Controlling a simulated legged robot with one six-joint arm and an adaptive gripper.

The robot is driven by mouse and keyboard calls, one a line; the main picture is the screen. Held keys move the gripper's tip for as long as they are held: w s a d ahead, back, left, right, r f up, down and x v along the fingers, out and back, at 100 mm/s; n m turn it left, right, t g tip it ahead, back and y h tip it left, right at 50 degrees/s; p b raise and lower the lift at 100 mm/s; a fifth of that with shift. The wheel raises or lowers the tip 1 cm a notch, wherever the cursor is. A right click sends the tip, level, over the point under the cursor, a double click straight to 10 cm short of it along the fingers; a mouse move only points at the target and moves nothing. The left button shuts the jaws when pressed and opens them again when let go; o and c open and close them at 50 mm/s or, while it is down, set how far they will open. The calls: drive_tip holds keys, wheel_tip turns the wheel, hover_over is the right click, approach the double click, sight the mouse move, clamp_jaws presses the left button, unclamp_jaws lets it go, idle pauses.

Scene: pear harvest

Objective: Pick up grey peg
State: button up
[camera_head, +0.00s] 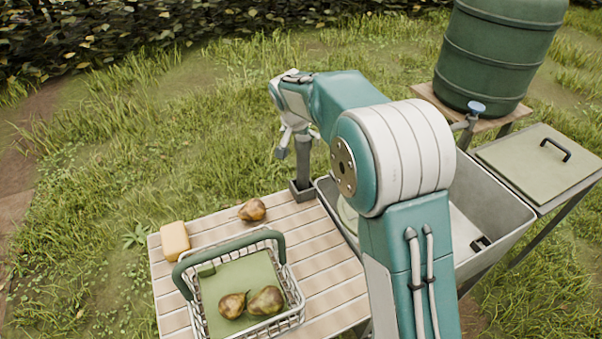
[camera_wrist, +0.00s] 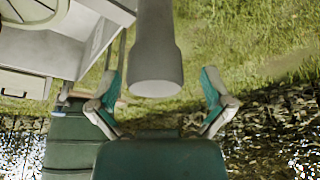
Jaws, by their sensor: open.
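The grey peg (camera_head: 303,160) stands upright in a dark square holder (camera_head: 302,190) at the table's back right corner. In the wrist view the peg (camera_wrist: 155,45) comes down from the top centre, its round end between my fingers. My gripper (camera_head: 297,143) is at the peg's upper part, pointing down. In the wrist view my gripper (camera_wrist: 160,93) is open, with one finger on each side of the peg and visible gaps to both. The far finger is partly hidden in the head view.
The slatted table (camera_head: 325,265) holds a wire basket (camera_head: 293,305) with two pears, a loose pear (camera_head: 252,210) and a yellow block (camera_head: 175,240). A metal sink (camera_head: 500,235) stands right of the table, partly behind my arm. A green barrel (camera_head: 500,50) stands behind it.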

drive_tip(key=shift+d, duration=0.3)
drive_tip(key=shift+a, duration=0.1)
drive_tip(key=c, duration=1.3)
drive_tip(key=shift+a, duration=0.15)
drive_tip(key=shift+r, duration=0.1)
wheel_tip(320, 180, up, 17)
idle(0.5)
